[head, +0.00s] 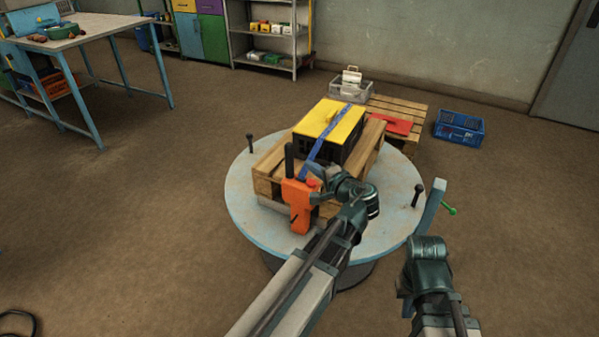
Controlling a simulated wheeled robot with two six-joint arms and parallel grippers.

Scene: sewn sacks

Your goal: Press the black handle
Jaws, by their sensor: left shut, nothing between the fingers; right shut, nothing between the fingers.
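An orange strapping tool (299,204) stands upright at the front of a wooden pallet on a round pale-blue turntable (241,200). Its black handle (289,157) sticks up at its upper left. A blue strap (325,141) runs from the tool over a yellow-topped black crate (330,121). My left gripper (315,178) is shut and empty, just right of the orange tool and right of and below the handle; I cannot tell whether it touches the tool. My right gripper (437,192) is shut and empty at the turntable's right edge, away from the tool.
Black knobs stand on the turntable's left (250,141) and right (417,194). A green knob (449,209) is beside my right gripper. Behind are a low pallet (398,107), a blue crate (459,128) and shelves. A workbench (85,28) is at upper left.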

